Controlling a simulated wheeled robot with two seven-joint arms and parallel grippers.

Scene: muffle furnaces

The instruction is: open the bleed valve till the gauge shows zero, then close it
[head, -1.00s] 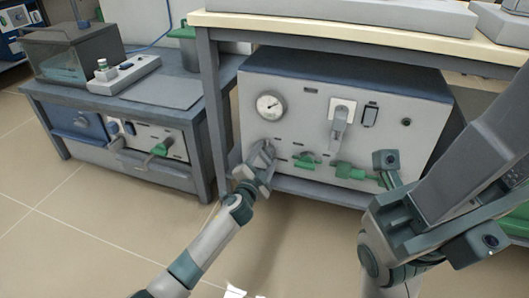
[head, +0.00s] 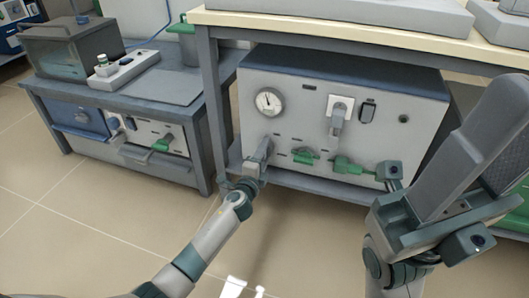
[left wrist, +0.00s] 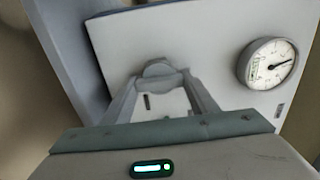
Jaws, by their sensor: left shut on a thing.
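A grey furnace cabinet (head: 420,130) stands under the bench, with a round white gauge (head: 269,101) at its upper left. In the head view the gauge needle points roughly up; the numbers are too small to read. The gauge also shows in the left wrist view (left wrist: 268,64), tilted. My left gripper (head: 264,147) is at the panel below the gauge, shut on a grey round valve knob (left wrist: 158,69). In the head view the fingers hide most of that knob. My right gripper (head: 475,150) is raised close to the head camera at the right, away from the panel; its finger gap is unclear.
Green handles (head: 304,155) and (head: 345,165) stick out right of the held knob. A plug in a white socket (head: 337,122) and a dark switch (head: 367,110) sit above. A lower bench (head: 190,90) stands at left. The floor (head: 90,215) in front is clear.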

